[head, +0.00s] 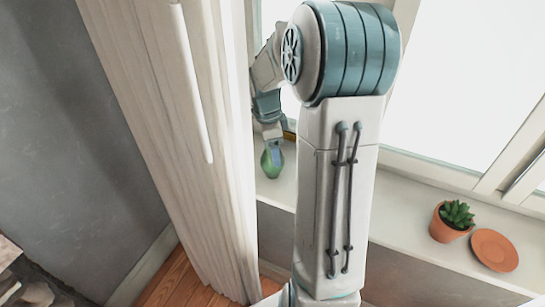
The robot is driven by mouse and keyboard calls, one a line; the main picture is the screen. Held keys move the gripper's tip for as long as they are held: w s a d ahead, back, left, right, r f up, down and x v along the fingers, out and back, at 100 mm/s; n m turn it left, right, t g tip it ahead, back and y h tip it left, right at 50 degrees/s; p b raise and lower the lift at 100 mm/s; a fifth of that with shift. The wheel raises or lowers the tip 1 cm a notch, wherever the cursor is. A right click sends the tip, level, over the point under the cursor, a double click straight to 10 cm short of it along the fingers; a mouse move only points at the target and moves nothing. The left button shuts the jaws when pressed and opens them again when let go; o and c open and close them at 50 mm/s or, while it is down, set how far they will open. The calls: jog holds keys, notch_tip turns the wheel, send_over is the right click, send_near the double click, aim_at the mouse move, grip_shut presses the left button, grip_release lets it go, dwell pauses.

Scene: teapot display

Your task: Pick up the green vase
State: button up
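The green vase (271,163) is small and rounded and shows just right of the curtain, at the window sill. My gripper (275,146) points down at the top of the vase and overlaps it in the picture. The fingers are small and partly merge with the vase's upper part, so I cannot tell whether they are closed on it. I also cannot tell whether the vase rests on the sill or is just above it.
A white curtain (185,150) hangs close to the left of the vase. The pale window sill (400,215) runs right. A potted succulent (452,221) and a terracotta saucer (494,250) stand at its right. Window glass lies behind. My arm covers the middle of the view.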

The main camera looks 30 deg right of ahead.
jog(key=c, duration=1.2)
jog(key=shift+c, duration=0.2)
